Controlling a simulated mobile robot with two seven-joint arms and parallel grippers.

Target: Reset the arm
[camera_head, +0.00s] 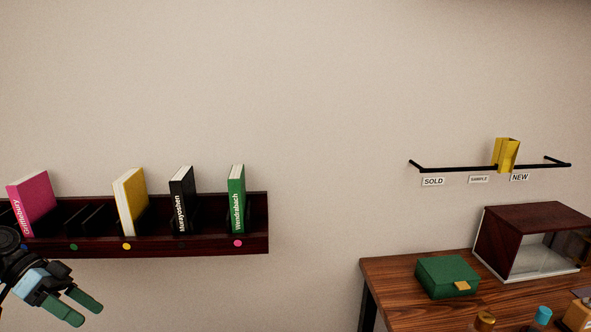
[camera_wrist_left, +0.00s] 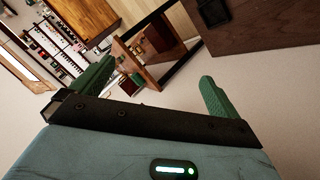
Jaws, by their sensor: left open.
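My left gripper (camera_head: 75,306) is at the lower left of the head view, below the dark wall shelf. Its two green fingers are spread apart with nothing between them. In the left wrist view my left gripper (camera_wrist_left: 155,85) also shows open and empty, its fingers far apart. It touches nothing that I can see. My right gripper is not in either view.
The wall shelf (camera_head: 190,246) holds pink, yellow, black and green books upright. At right, a wooden table (camera_head: 400,275) carries a green box (camera_head: 447,276) and a glass-fronted case (camera_head: 535,240). A wall rail (camera_head: 450,168) holds a yellow item (camera_head: 505,155).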

